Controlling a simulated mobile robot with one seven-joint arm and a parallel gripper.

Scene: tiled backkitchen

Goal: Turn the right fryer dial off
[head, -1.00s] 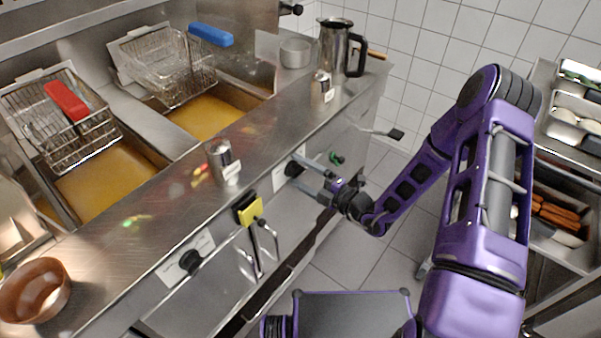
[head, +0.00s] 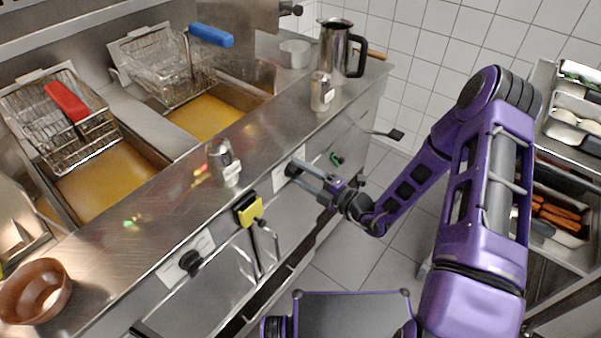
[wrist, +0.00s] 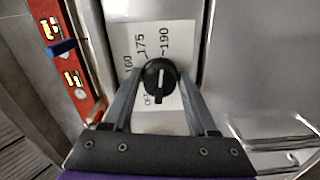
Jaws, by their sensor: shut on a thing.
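The right fryer dial (head: 291,169) is a black round knob on a white label plate on the fryer's front panel. In the wrist view the dial (wrist: 160,76) sits between my two fingers, with its white mark pointing up, near the ~190 print. OFF is printed at its lower left, partly hidden. My gripper (head: 303,171) reaches the panel from the right and is shut on this dial; its fingers also show in the wrist view (wrist: 161,84). The left fryer dial (head: 190,261) is apart, on its own plate.
Shakers (head: 223,163) and a steel jug (head: 335,48) stand on the counter. Fry baskets (head: 165,65) rest at the oil wells. A red strip (wrist: 72,60) lies left of the dial in the wrist view.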

